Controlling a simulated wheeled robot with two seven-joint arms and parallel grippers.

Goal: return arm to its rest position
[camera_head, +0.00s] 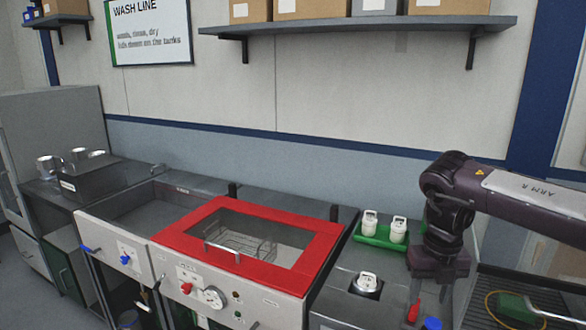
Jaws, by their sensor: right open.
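My right arm, dark and marked ARM R, comes in from the right. My right gripper (430,297) points down and is open, with nothing seen between its fingers. It hangs over the right part of the bench, just right of a white-topped part (367,282) set in a dark square fixture. A red item and a blue knob (432,323) show at or below its fingertips; whether they touch cannot be told. My left gripper is not in view.
A green tray (372,241) holds two white housings (370,223) behind the gripper. A red-framed lid (300,273) with a window covers the middle tank. An open sink (135,207) lies left. A wall shelf (365,26) with boxes hangs above. A dark grate lies right.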

